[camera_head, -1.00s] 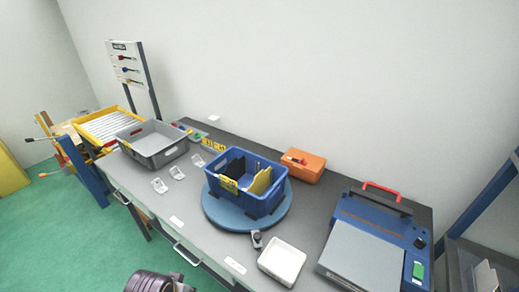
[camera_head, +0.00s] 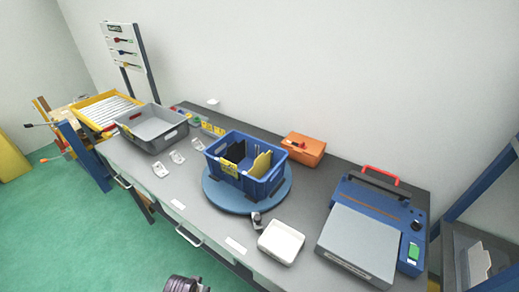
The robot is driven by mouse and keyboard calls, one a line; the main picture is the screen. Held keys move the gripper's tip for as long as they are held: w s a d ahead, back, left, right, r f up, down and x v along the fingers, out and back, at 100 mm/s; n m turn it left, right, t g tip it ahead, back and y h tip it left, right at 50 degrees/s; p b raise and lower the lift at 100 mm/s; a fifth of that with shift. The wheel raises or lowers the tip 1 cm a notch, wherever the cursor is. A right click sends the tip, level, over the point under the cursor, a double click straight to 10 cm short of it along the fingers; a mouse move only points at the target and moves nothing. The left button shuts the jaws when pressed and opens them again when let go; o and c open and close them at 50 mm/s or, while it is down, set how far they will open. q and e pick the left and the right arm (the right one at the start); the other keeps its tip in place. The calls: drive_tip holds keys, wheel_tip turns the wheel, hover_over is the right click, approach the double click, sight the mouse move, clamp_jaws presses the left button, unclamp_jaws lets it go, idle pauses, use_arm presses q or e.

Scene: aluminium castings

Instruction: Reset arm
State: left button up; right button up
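Neither gripper shows clearly in the head view. A dark, rounded part of my own arm (camera_head: 188,285) just enters at the bottom edge, and I cannot see any fingers on it. A blue crate (camera_head: 262,186) with dark and yellow pieces inside stands on a round blue turntable (camera_head: 220,194) in the middle of the grey bench.
A grey bin (camera_head: 158,143) and a yellow-framed roller rack (camera_head: 82,120) are at the left. A white tray (camera_head: 281,243), an orange case (camera_head: 304,149) and a blue machine (camera_head: 385,208) with a red handle are at the right. Green floor is clear in front.

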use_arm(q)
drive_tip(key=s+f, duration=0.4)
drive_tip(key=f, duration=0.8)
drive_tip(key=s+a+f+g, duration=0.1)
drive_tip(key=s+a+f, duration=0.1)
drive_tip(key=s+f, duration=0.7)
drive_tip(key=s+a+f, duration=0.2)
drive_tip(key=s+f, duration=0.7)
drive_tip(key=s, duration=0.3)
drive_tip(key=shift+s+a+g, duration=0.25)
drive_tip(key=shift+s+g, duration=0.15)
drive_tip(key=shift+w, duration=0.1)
